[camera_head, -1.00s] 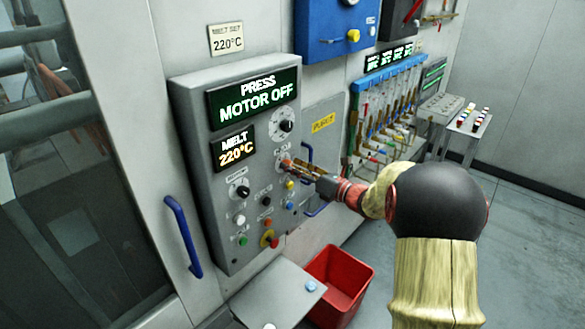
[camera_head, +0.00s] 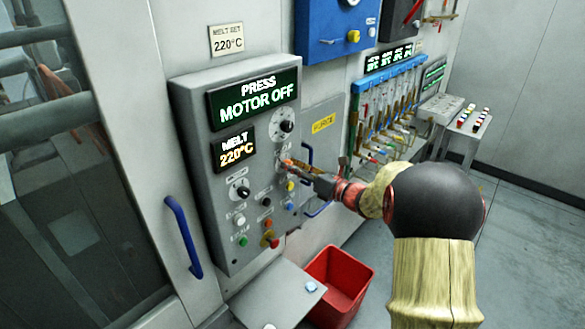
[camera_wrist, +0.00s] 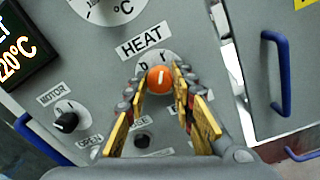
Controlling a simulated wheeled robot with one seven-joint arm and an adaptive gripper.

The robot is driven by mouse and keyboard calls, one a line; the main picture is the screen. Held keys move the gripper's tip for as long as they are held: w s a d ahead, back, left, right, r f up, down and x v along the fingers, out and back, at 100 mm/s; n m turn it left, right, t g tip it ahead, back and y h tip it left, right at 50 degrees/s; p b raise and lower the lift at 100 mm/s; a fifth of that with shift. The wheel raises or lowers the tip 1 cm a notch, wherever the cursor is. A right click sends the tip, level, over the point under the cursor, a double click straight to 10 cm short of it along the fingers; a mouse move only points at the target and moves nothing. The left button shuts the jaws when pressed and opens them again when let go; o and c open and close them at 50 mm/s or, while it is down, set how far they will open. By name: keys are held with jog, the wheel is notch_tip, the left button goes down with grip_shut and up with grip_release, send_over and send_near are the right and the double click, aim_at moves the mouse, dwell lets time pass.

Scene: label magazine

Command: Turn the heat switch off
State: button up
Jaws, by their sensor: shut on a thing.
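The heat switch (camera_wrist: 160,79) is an orange round knob with a pale pointer line, under the HEAT label (camera_wrist: 144,40) in the wrist view. Its pointer stands near upright, tilted slightly right. Marks on its plate are partly covered by the fingers. My gripper (camera_wrist: 158,84) has its two yellow-and-grey fingers closed on either side of the knob. In the head view my gripper (camera_head: 287,164) reaches the right part of the grey control panel (camera_head: 196,190), and its fingers largely cover the switch there.
A black motor knob (camera_wrist: 66,121) sits left of the heat switch. Below are several buttons and a red emergency knob (camera_head: 274,243). A panel door with a blue handle (camera_wrist: 278,80) is on the right. A red bin (camera_head: 350,290) stands below.

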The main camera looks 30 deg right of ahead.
grip_shut()
jog(key=shift+f+n+b, duration=0.1)
jog(key=shift+n+b, duration=0.2)
jog(key=shift+b, duration=0.15)
jog(key=n+b, duration=1.2)
jog(key=b, duration=0.4)
jog(key=shift+n, duration=0.4)
jog(key=shift+h+b, duration=0.4)
jog(key=shift+b, duration=0.05)
jog(key=o, duration=0.9)
grip_release()
jog(key=shift+o, duration=0.2)
